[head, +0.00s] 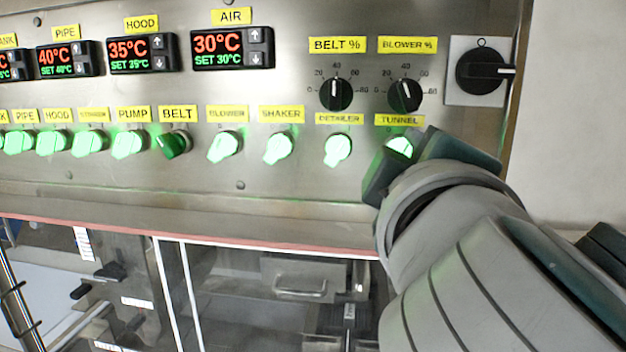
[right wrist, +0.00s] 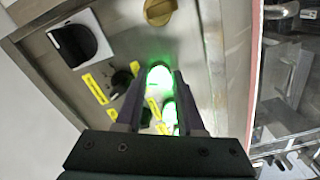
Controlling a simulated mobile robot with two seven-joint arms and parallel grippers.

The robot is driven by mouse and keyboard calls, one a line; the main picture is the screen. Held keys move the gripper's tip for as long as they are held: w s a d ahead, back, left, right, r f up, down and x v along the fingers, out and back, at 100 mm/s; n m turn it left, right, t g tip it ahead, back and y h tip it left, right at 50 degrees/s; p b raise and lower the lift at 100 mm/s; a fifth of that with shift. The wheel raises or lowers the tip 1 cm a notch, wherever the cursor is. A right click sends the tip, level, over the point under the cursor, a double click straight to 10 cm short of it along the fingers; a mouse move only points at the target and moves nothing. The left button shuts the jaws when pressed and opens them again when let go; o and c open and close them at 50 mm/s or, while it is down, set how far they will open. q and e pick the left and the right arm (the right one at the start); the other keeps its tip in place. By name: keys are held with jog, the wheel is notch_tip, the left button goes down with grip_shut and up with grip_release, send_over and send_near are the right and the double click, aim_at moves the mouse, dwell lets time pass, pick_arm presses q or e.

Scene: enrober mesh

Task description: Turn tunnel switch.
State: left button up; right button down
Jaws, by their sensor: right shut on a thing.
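The tunnel switch (head: 401,145) is a knob lit green under the yellow TUNNEL label (head: 400,120) at the right end of the switch row. My right gripper (head: 402,158) reaches it from the lower right and hides part of it. In the right wrist view the lit tunnel switch (right wrist: 160,76) sits between the two dark fingertips of my right gripper (right wrist: 161,72), which is shut on it. My left gripper is not in view.
The lit detailer switch (head: 338,149) is close on the left. Above are the blower dial (head: 405,95) and belt dial (head: 336,94). A black rotary switch (head: 480,71) is at upper right. The dark belt switch (head: 175,142) is unlit. A ledge (head: 200,232) runs below.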

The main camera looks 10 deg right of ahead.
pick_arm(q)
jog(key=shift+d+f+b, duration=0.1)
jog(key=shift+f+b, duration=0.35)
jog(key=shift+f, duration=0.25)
pick_arm(e)
jog(key=shift+f+m, duration=0.1)
jog(key=shift+m, duration=0.6)
jog(key=c, duration=0.5)
grip_release()
